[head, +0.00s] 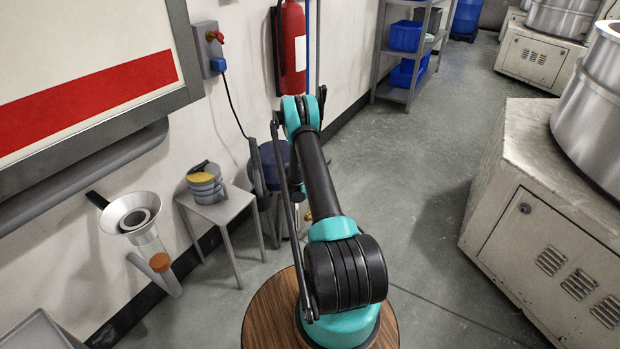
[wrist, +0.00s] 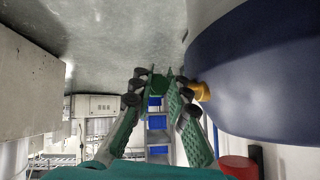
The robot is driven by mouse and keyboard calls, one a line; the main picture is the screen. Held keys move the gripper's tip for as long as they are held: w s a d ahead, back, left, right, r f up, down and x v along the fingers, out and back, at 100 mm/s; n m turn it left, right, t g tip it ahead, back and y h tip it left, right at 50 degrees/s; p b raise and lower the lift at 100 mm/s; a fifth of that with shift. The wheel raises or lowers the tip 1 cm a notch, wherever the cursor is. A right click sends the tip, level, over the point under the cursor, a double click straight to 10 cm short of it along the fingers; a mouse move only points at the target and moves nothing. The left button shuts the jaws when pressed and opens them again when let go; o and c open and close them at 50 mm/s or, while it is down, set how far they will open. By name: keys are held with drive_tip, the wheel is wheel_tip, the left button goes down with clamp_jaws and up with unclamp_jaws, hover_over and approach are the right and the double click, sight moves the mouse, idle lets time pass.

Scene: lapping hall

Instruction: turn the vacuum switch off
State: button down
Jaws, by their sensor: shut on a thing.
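A dark blue rounded tank (wrist: 265,70) fills the right of the wrist view, with a yellow brass-coloured fitting (wrist: 202,91) on its side. In the head view the dark blue body (head: 272,163) stands by the wall, partly hidden by my arm. My gripper (wrist: 160,84) has green pads a little apart and is shut on a small dark green piece between its fingertips. I cannot tell whether this piece is the vacuum switch. The right finger is close beside the brass fitting; contact is unclear.
A grey wall box (head: 208,50) carries red and blue fittings and a hanging black cable. A red extinguisher (head: 291,45) hangs nearby. A white machine cabinet (head: 545,220) stands right.

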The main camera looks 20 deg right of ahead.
drive_tip(key=shift+f+t+h, duration=0.25)
drive_tip(key=shift+t+h, duration=0.35)
drive_tip(key=shift+h, duration=0.1)
drive_tip(key=c, duration=1.5)
unclamp_jaws()
drive_tip(key=shift+o, duration=0.2)
wheel_tip(320, 180, up, 10)
